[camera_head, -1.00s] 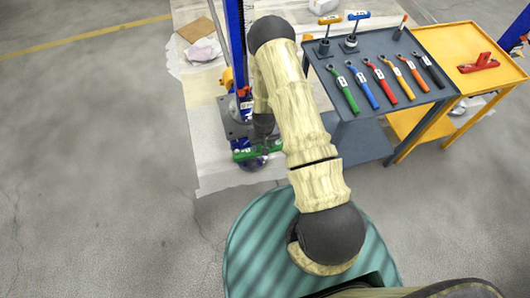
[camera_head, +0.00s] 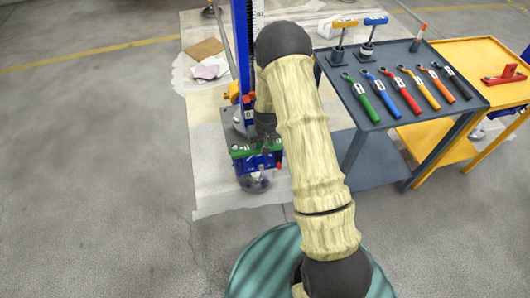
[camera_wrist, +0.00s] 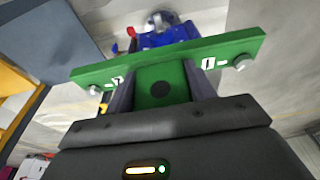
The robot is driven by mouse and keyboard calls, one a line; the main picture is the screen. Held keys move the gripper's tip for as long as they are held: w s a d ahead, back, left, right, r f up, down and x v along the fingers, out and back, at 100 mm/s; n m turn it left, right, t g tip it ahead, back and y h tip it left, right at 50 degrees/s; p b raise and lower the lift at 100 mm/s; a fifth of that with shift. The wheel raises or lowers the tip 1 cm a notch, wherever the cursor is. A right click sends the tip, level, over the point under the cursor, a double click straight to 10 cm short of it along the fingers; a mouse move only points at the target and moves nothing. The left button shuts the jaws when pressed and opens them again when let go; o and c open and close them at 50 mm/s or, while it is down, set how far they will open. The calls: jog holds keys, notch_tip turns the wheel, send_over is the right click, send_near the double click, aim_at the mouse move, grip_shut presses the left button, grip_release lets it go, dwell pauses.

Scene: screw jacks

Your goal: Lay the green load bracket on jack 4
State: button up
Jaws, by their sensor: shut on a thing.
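The green load bracket (camera_wrist: 165,60) is a long bar with white marks and a bolt at each end in the wrist view. My gripper (camera_wrist: 160,88) is shut on its middle block, one finger on each side. In the head view the bracket (camera_head: 250,150) is held level beside the blue jack (camera_head: 242,60). Part of the jack's blue body (camera_wrist: 165,36) shows beyond the bracket in the wrist view. A gap or contact between bracket and jack cannot be told. No jack number is readable here.
A grey cart (camera_head: 445,98) with colored wrenches and two T-handled tools stands to the right. A yellow cart (camera_head: 460,48) with a red tool (camera_head: 506,75) is beyond it. A pale sheet (camera_head: 215,190) lies under the jack. The floor at left is clear.

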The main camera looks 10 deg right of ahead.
jog(key=shift+w+f+t+b, duration=0.25)
jog(key=shift+w+b, duration=0.25)
jog(key=shift+b, duration=0.8)
jog(key=shift+w+f+t+b, duration=0.15)
jog(key=shift+w+f+b, duration=0.25)
jog(key=shift+b, duration=0.85)
jog(key=shift+w+r+b, duration=0.2)
jog(key=shift+w+b, duration=0.15)
jog(key=shift+b, duration=0.45)
jog(key=shift+w+r, duration=0.1)
jog(key=shift+r, duration=0.05)
jog(key=shift+w+f+b, duration=1.9)
jog(key=shift+w+f, duration=0.45)
jog(key=shift+w, duration=0.15)
jog(key=shift+s, duration=0.1)
